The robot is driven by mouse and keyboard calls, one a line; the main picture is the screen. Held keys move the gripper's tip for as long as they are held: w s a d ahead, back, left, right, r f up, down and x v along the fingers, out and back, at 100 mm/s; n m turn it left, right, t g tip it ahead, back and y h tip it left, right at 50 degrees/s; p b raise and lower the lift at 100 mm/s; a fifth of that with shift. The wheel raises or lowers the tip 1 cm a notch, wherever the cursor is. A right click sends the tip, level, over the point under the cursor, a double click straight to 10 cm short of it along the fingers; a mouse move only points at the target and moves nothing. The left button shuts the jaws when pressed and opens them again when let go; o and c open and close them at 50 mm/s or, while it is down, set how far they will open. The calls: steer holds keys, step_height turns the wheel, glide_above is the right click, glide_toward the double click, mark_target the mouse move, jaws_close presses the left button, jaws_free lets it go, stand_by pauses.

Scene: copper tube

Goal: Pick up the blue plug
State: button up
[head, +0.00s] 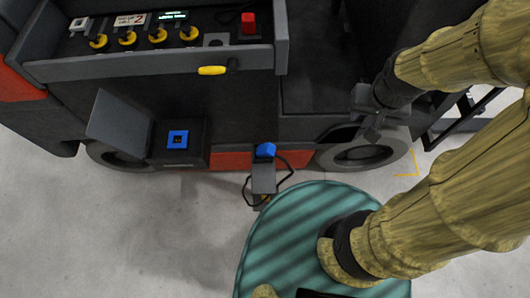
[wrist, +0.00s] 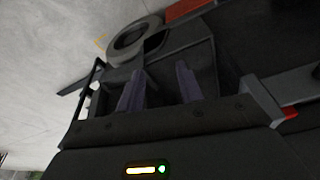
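The blue plug (head: 265,150) sits at the top of a small grey holder (head: 263,178) low in front of the vehicle, with a black cable looping around it. My gripper (head: 372,132) is to the right of the plug and apart from it, in front of the vehicle near its right wheel. In the wrist view the two fingers of my gripper (wrist: 158,88) stand apart with nothing between them. The plug is not visible in the wrist view.
A blue socket (head: 177,139) sits in an open dark box with a raised lid, left of the plug. The vehicle (head: 190,95) carries a control panel with yellow knobs and a red button (head: 248,22). Its right wheel (head: 362,150) is below my gripper. Grey floor (head: 150,235) is clear.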

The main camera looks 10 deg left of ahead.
steer(key=shift+o, duration=1.1)
steer(key=shift+s, duration=0.1)
steer(key=o, duration=0.4)
steer(key=w+a+f+n, duration=0.1)
steer(key=w+a+f+b, duration=0.1)
steer(key=a, duration=0.1)
steer(key=w+a+f+n+g, duration=0.1)
steer(key=a, duration=0.1)
steer(key=shift+w+a+f+n+b, duration=0.1)
steer(key=shift+w+a+n+b, duration=0.1)
steer(key=shift+w+n+b, duration=0.1)
steer(key=a+f+n+h+b, duration=0.1)
steer(key=a+f+n+b, duration=0.1)
steer(key=a+f+n, duration=0.3)
steer(key=a+f+n+g+h+b, duration=0.1)
steer(key=a+f+n, duration=0.3)
steer(key=a, duration=0.7)
steer(key=a+f+n+g+h+b, duration=0.1)
steer(key=a+f+n+b, duration=0.3)
steer(key=a, duration=0.5)
steer(key=shift+s+a+f+n+h, duration=0.1)
steer(key=shift+f+n+h, duration=0.75)
steer(key=shift+n+h, duration=0.05)
